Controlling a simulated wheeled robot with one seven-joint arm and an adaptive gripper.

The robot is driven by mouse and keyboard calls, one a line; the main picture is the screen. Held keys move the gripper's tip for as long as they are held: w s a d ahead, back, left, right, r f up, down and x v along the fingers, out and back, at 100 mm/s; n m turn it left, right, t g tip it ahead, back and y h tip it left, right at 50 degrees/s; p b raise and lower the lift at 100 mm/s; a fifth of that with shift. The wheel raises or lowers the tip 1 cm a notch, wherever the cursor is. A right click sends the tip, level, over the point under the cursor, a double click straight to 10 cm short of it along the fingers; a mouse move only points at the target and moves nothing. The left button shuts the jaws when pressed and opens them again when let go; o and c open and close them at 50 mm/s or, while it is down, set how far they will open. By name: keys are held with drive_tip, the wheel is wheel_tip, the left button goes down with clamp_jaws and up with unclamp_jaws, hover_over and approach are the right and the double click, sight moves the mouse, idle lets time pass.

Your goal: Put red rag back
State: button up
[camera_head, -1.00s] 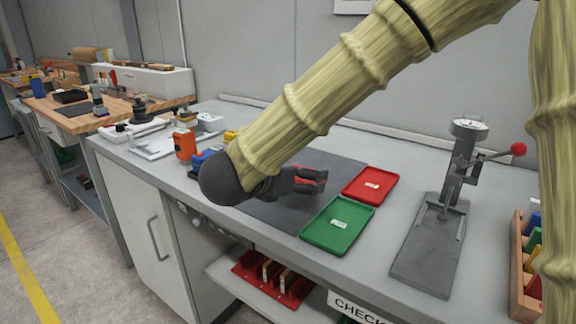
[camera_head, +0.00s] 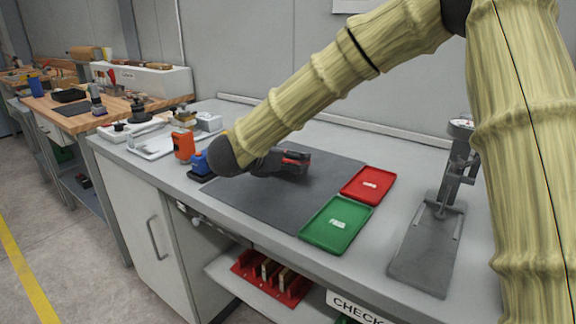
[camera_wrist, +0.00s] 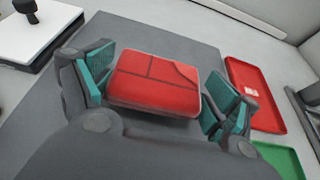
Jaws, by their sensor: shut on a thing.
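The red rag (camera_wrist: 153,84) is a folded, flat red block with dark crease lines. My gripper (camera_wrist: 160,92) is shut on it, with teal pads at its left and right ends. In the head view, my gripper (camera_head: 300,161) is over the dark grey mat (camera_head: 252,204), and a little of the red rag (camera_head: 291,155) shows between the fingers. I cannot tell exactly how high the rag is above the mat.
A red tray (camera_head: 357,193) and a green tray (camera_head: 324,237) lie right of the mat. A grey press (camera_head: 425,244) stands farther right. An orange device (camera_head: 183,146) and a blue item (camera_head: 200,162) stand to the left.

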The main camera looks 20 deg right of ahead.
drive_tip(key=shift+f, duration=1.25)
drive_tip(key=shift+f, duration=0.2)
drive_tip(key=o, duration=1)
drive_tip(key=shift+r, duration=0.1)
drive_tip(key=shift+c, duration=0.2)
drive_tip(key=shift+r, duration=0.2)
drive_tip(key=v, duration=1.2)
drive_tip(key=shift+f, duration=0.15)
